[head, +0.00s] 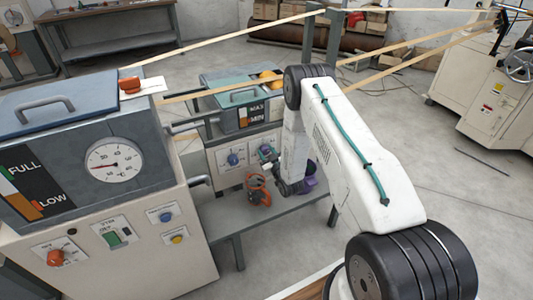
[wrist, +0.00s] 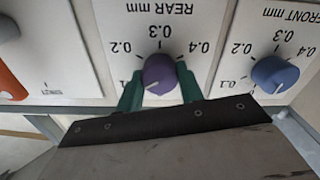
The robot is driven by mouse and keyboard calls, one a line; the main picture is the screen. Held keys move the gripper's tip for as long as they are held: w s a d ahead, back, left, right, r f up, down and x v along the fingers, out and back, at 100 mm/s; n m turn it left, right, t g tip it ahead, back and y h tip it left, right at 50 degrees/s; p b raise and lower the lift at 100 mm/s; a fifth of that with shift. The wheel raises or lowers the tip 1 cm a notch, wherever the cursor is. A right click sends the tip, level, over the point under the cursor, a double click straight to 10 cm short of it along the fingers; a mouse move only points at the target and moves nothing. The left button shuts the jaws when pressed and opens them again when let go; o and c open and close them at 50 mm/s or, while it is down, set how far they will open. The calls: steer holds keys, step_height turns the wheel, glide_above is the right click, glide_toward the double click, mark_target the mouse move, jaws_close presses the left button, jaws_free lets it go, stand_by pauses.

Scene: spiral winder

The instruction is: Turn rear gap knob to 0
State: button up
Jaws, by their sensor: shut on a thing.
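The rear gap knob (wrist: 160,73) is a purple round knob in the wrist view, on a white panel marked REAR mm. The lettering appears upside down. My gripper (wrist: 160,88) has its green fingers shut on the knob, one on each side. A pale pointer line on the knob points to the lower left, below the 0.2 mark; the scale's lower part is hidden by my gripper, so I cannot read the exact value. In the head view my gripper (head: 267,154) is at the panel, and the rear knob is hidden there.
An orange tool (head: 257,188) and a purple container (head: 305,178) stand near my wrist. A grey tank (head: 100,165) is at the left.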

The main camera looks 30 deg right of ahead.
steer(key=n, duration=1.2)
steer(key=shift+a, duration=0.1)
steer(key=shift+f+n, duration=0.1)
steer(key=shift+n, duration=0.2)
stand_by(0.3)
steer(key=o, duration=1)
steer(key=shift+s, duration=0.15)
steer(key=s, duration=0.7)
steer(key=shift+s, duration=0.3)
